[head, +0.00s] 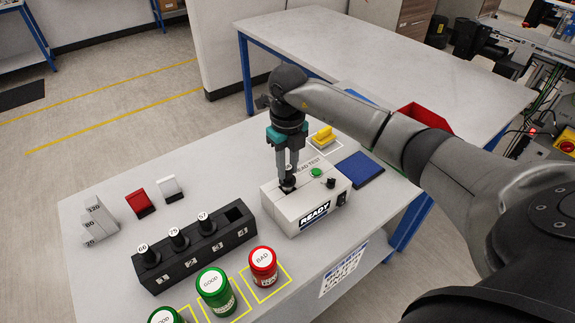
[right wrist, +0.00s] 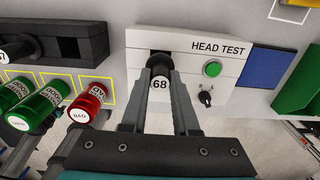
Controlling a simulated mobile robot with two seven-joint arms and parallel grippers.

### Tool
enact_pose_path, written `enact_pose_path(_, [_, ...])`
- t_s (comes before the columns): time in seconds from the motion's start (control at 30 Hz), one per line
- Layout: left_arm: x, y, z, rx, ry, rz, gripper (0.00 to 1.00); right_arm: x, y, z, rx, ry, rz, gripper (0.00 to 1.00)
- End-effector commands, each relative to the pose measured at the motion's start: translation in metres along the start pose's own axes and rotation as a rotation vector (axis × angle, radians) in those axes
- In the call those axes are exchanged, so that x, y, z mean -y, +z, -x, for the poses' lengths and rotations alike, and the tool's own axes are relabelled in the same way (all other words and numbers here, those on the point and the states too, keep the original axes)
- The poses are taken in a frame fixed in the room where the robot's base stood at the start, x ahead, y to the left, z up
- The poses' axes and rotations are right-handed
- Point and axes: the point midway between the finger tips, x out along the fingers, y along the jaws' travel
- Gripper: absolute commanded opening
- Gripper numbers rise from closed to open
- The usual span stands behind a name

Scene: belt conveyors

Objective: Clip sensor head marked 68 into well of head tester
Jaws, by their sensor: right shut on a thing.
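The head tester (head: 312,203) is a white box with a READY label, a green button and a black knob, near the right end of the table. My right gripper (head: 287,178) points down over its left part. In the right wrist view the gripper (right wrist: 160,90) is shut on the sensor head marked 68 (right wrist: 160,84), a dark piece with a round white label. The head is at the tester's dark well (right wrist: 158,57); whether it is fully seated is hidden by the fingers. My left gripper is not in view.
Green GOOD (head: 214,288) and red BAD (head: 263,266) containers stand in front. A blue pad (head: 360,169) lies right of the tester; a yellow block (head: 323,136) is behind.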

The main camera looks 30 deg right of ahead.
Motion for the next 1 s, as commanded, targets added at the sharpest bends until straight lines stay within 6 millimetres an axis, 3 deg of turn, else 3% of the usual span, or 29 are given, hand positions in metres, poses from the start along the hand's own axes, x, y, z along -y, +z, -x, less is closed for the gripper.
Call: enact_pose_path(1.0, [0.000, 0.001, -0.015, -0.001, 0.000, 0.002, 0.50, 0.000, 0.000, -0.020, 0.001, 0.000, 0.000, 0.00])
